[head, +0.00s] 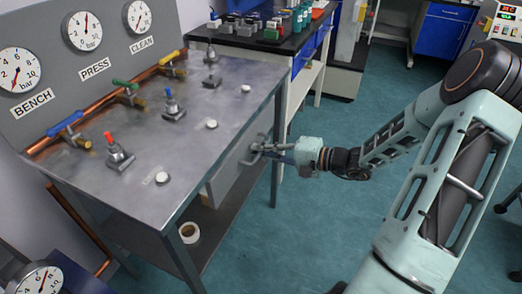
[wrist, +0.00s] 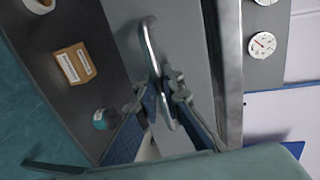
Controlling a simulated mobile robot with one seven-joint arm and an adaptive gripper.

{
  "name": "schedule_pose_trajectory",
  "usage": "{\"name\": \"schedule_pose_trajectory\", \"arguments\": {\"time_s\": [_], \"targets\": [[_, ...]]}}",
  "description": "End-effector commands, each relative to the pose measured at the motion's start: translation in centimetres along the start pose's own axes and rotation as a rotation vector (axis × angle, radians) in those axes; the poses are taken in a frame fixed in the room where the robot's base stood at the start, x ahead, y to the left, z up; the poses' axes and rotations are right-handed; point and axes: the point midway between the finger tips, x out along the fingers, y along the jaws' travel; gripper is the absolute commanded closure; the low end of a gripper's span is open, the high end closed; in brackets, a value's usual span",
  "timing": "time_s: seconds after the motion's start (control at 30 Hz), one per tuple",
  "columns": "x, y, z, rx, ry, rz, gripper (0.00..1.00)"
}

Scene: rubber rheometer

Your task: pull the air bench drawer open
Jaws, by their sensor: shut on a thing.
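The air bench (head: 205,135) has a grey metal top. Its grey drawer (head: 232,172) sits under the right-hand edge of the top. I cannot tell whether there is any gap at the drawer front. The drawer front also shows in the wrist view (wrist: 189,42), with a curved metal bar handle (wrist: 150,40). My gripper (head: 268,148) is at the handle, coming from the right. In the wrist view my gripper (wrist: 162,95) has one finger on each side of the handle bar, shut on it. The fingers hide part of the bar.
Three dial gauges (head: 83,30) and coloured valves stand along the bench's back. A lower shelf holds a tape roll (head: 189,232) and a small brown box (wrist: 75,63). A black-topped counter (head: 262,45) stands beyond the bench. The floor (head: 290,225) beside the drawer is clear.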

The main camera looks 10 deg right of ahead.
Motion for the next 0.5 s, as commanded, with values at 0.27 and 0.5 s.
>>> {"name": "schedule_pose_trajectory", "arguments": {"time_s": [0.27,0.5], "targets": [[-1.7,0.4,-0.1,-0.001,0.002,0.002,1.00],[-7.5,1.6,-0.2,0.001,0.007,0.003,1.00]]}}
